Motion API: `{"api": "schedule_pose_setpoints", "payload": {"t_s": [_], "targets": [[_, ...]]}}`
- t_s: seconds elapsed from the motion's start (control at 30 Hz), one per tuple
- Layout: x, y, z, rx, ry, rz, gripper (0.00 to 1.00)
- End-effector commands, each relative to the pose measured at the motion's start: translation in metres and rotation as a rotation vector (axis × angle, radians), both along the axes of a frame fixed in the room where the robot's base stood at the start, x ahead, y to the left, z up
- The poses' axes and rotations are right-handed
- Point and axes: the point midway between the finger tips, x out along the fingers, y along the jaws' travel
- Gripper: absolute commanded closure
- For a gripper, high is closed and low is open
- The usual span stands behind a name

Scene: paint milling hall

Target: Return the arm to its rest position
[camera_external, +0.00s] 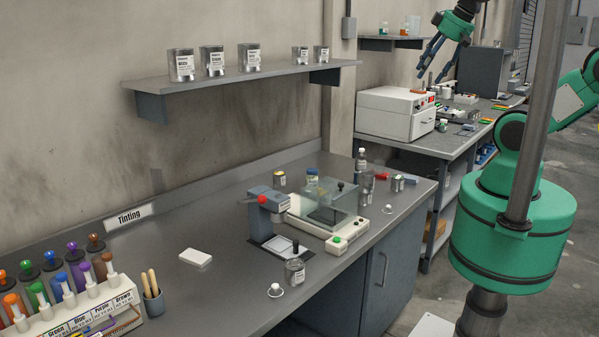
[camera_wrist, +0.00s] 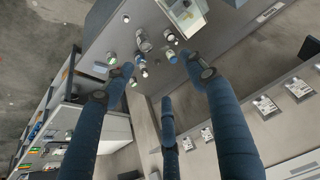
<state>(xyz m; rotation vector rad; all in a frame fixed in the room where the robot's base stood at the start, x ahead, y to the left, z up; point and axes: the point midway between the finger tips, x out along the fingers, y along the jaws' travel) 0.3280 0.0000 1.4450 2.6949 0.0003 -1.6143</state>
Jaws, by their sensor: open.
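My gripper (camera_external: 438,58) is open and empty at the upper right of the external view. It hangs in the air above the far bench, with its fingers pointing down and to the left. In the wrist view the fingers of my gripper (camera_wrist: 165,85) are spread, with nothing between them. My green arm runs along the right side of the external view, partly behind a grey post.
The tinting bench (camera_external: 225,285) holds a scale (camera_external: 328,215), bottles and a rack of colorants (camera_external: 85,315). A wall shelf (camera_external: 240,77) carries several cans. A white box-shaped machine (camera_external: 396,113) stands on the far bench below my gripper. Open floor (camera_external: 555,220) lies at right.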

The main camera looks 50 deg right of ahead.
Motion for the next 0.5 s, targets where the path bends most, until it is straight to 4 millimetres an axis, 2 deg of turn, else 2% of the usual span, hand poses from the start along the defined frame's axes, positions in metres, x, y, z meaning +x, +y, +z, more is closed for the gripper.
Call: {"api": "schedule_pose_setpoints", "payload": {"t_s": [0.27,0.5], "targets": [[0.0,0.0,-0.032,0.0,0.0,0.0,0.44],[0.0,0.0,-0.077,0.0,0.0,0.0,0.44]]}}
